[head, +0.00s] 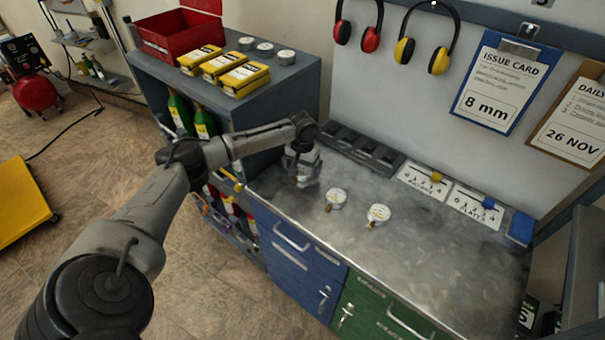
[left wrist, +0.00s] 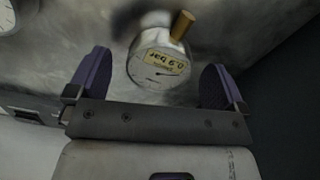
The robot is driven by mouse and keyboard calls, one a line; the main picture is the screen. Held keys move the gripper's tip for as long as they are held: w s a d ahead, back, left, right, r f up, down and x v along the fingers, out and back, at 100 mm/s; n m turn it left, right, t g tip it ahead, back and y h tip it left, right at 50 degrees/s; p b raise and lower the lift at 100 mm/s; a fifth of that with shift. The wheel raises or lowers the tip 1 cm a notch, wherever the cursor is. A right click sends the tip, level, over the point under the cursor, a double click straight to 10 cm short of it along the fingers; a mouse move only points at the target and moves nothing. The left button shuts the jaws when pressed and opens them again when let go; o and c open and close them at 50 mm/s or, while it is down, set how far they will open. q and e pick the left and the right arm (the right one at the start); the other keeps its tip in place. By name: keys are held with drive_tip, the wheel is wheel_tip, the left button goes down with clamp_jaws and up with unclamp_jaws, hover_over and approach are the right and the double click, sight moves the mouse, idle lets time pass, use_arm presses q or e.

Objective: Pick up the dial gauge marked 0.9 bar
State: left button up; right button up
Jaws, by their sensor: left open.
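The dial gauge marked 0.9 bar (left wrist: 158,68) shows in the left wrist view as a round white-faced dial with a yellow label and a brass stem. Its label reads upside down there. My left gripper (left wrist: 155,60) is open, with one purple finger pad on each side of the gauge and a visible gap to both. In the head view my left gripper (head: 303,174) is low over the left end of the metal worktop, and it hides that gauge. My right gripper is not in view.
Two other dial gauges, one nearer (head: 336,198) and one farther right (head: 378,214), lie on the worktop (head: 430,255). A dark slotted rack (head: 362,148) stands along the wall behind. A grey cabinet (head: 290,105) borders the left. The worktop's right part is clear.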

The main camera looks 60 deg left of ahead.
use_arm(q)
drive_tip(key=shift+f, duration=0.8)
drive_tip(key=c, duration=1.1)
drive_tip(key=shift+r, duration=0.1)
